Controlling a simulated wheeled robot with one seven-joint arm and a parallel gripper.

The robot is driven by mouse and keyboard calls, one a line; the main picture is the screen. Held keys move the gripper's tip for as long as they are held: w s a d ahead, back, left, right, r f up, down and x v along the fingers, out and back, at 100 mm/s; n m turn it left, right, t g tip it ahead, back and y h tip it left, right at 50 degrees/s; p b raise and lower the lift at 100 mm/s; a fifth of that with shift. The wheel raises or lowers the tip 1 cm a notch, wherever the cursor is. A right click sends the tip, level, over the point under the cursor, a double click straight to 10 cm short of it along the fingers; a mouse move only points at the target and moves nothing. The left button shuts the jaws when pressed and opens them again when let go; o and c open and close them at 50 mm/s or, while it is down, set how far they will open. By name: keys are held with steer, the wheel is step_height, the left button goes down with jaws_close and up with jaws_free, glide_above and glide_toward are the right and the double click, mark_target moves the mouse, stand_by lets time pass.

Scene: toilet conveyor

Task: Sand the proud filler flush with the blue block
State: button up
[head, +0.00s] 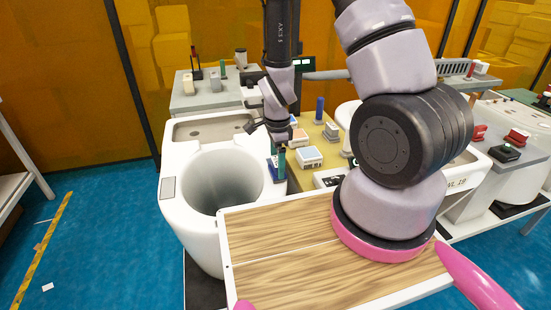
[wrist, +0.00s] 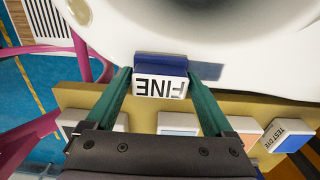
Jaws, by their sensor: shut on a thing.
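My gripper (wrist: 160,92) has green fingers and is shut on the blue block (wrist: 160,66), which has a white face marked "FINE", upside down in the wrist view. In the head view, my gripper (head: 279,158) points down at the inner right side of the white toilet (head: 180,215), with the blue block (head: 272,169) low between its fingers. The block is close to the white rim (wrist: 240,40) and casts a bluish shadow on it; I cannot tell whether it touches. I cannot make out the proud filler. A grey rectangle (head: 168,187) lies on the toilet's left rim.
A white block (head: 309,157) and a blue cylinder (head: 319,108) stand there in the head view. A grey table (head: 205,97) with tools stands behind.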

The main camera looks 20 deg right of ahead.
mark_target(274, 157)
steer(key=shift+f, duration=0.15)
steer(key=shift+w+f, duration=0.1)
steer(key=shift+w, duration=1.6)
steer(key=c, duration=0.4)
steer(key=shift+w, duration=3.3)
steer(key=shift+r, duration=0.25)
steer(key=shift+r, duration=2.9)
steer(key=shift+r, duration=1.55)
